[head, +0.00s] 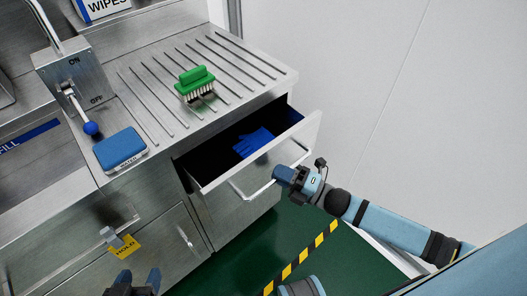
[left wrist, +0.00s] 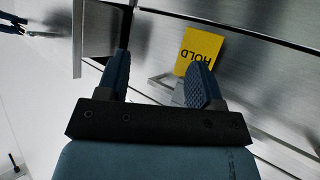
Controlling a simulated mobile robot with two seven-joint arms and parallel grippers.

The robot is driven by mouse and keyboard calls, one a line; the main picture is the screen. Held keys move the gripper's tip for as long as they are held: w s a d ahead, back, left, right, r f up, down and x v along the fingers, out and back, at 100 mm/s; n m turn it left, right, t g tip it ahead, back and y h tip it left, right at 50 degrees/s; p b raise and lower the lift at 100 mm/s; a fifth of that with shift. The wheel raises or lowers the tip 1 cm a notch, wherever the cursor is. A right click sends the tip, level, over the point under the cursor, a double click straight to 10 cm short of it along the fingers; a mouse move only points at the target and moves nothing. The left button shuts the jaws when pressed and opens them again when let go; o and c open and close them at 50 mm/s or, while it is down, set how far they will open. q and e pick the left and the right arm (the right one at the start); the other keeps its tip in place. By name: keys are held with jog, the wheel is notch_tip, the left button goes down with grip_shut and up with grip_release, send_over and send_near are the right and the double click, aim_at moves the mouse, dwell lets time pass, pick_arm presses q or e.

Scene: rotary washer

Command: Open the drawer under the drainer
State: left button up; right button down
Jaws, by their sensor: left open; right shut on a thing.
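The drawer (head: 245,188) under the ribbed metal drainer (head: 150,92) stands pulled out, showing a dark interior with a blue glove (head: 254,141) in it. My right gripper (head: 279,174) is shut on the right part of the drawer's bar handle (head: 254,193). My left gripper (head: 139,279) is open and empty at the bottom of the head view, away from the drawer. Its two fingers also show in the left wrist view (left wrist: 160,72), near the yellow HOLD tag (left wrist: 199,48).
A green brush (head: 195,82) lies on the drainer. A blue block (head: 121,149) and a lever with a blue knob (head: 91,128) are at its left. The yellow HOLD tag (head: 125,246) hangs on the lower cabinet front. Green floor (head: 240,255) is clear below the drawer.

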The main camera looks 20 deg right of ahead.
pick_arm(q)
jog(key=p, duration=0.3)
jog(key=shift+s+a+r+y, duration=0.15)
jog(key=shift+a+r+y, duration=0.15)
jog(key=shift+a, duration=0.05)
pick_arm(e)
jog(key=s+d, duration=0.4)
jog(key=s, duration=0.7)
jog(key=shift+s, duration=0.1)
jog(key=c, duration=1.1)
grip_release()
jog(key=shift+c, duration=0.2)
pick_arm(q)
jog(key=shift+f+g+p, duration=0.1)
jog(key=shift+g+p, duration=0.2)
jog(key=shift+p, duration=0.25)
pick_arm(e)
jog(key=v, duration=1.4)
pick_arm(q)
jog(key=shift+r, duration=0.25)
